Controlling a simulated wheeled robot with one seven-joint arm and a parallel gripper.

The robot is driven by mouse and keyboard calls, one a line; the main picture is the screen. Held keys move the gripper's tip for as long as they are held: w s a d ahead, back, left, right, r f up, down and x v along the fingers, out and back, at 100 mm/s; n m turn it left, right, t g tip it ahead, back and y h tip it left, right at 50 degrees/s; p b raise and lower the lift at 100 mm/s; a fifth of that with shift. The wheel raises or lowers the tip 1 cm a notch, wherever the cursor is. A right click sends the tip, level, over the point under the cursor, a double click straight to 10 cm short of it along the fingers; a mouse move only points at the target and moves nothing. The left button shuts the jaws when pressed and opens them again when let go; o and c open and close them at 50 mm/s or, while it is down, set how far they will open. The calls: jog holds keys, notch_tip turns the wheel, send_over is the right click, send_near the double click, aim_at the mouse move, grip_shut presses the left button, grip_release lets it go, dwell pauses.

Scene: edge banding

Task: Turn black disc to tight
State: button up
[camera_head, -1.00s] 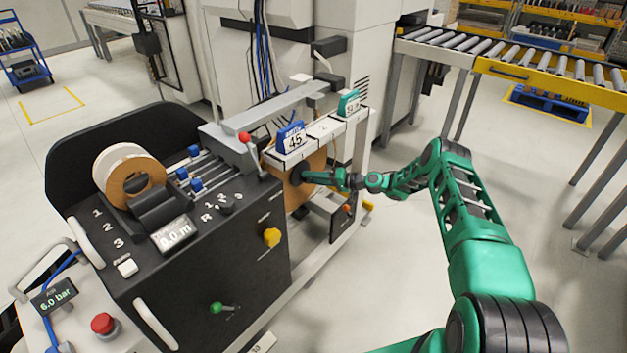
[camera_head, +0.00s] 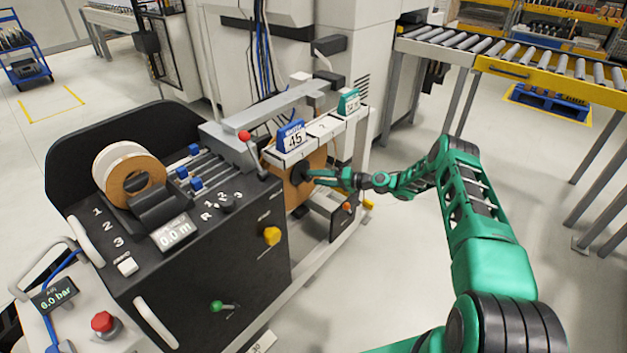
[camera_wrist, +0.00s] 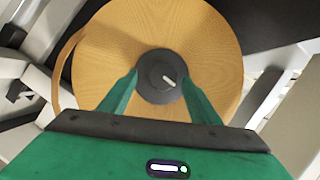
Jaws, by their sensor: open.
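The black disc (camera_wrist: 158,76) sits at the centre of a round wood-coloured roll (camera_wrist: 200,40) in the wrist view. A short white mark on the disc slants down to the right. My gripper (camera_wrist: 160,82) is open, with one green finger on each side of the disc. I cannot tell whether the fingers touch it. In the head view the disc (camera_head: 297,174) shows as a dark spot on the roll (camera_head: 314,163), and my gripper (camera_head: 308,176) reaches it from the right, partly hiding it.
A blue tag reading 45 (camera_head: 292,137) stands above the roll. Pale frame bars surround the roll. Open floor lies to the right.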

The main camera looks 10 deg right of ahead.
jog(key=v, duration=0.8)
jog(key=shift+d, duration=0.25)
jog(key=shift+s, duration=0.1)
jog(key=s+d+r+g+h, duration=0.3)
jog(key=s+d+r+h, duration=0.15)
jog(key=s+r, duration=0.8)
jog(key=s+d+r+g+h, duration=0.35)
jog(key=s+r+h, duration=0.25)
jog(key=s+r, duration=0.7)
jog(key=s+r+m+g+h, duration=0.1)
jog(key=s+r, duration=0.3)
jog(key=s, duration=1.2)
jog(key=s+r+m+g+h, duration=0.1)
jog(key=s+r+m, duration=0.3)
jog(key=s, duration=1.2)
jog(key=shift+s+d, duration=0.3)
jog(key=shift+s, duration=0.1)
